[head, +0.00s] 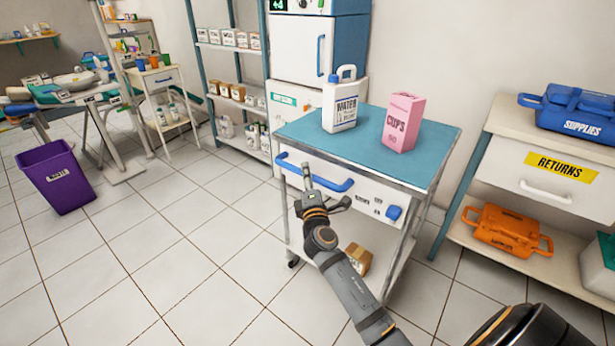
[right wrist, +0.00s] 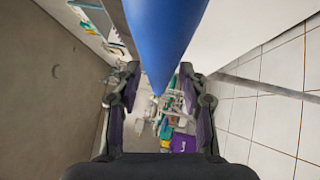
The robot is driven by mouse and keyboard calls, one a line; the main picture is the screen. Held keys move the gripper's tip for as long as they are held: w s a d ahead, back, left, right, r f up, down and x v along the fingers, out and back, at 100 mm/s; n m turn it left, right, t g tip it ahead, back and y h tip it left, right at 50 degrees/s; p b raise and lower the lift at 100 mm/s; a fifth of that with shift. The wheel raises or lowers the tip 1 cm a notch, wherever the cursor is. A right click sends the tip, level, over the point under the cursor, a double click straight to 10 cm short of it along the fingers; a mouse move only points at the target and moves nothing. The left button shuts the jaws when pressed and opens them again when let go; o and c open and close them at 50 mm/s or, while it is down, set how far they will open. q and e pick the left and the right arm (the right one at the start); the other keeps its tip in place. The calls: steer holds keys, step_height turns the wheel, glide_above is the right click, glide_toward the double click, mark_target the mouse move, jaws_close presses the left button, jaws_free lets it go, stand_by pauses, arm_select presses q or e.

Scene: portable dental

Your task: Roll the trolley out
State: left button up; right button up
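The trolley (head: 345,160) has a blue top, a white drawer front and metal legs on castors. A blue bar handle (head: 332,184) runs across its front. A white water jug (head: 340,105) and a pink cups box (head: 402,122) stand on top. My right gripper (head: 326,187) is at the front of the handle, near its middle. In the right wrist view its fingers are apart, and the blue handle (right wrist: 165,40) lines up with the gap between them. I cannot tell whether they touch it. My left gripper is out of view.
A shelf rack (head: 228,90) and a white cabinet (head: 300,50) stand behind the trolley. A returns counter (head: 500,165) is close on the right. A small brown box (head: 358,258) sits low in the trolley. Tiled floor is clear at front left, with a purple bin (head: 57,178) beyond.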

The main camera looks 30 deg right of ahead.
steer(key=shift+d, duration=0.1)
steer(key=v, duration=1.2)
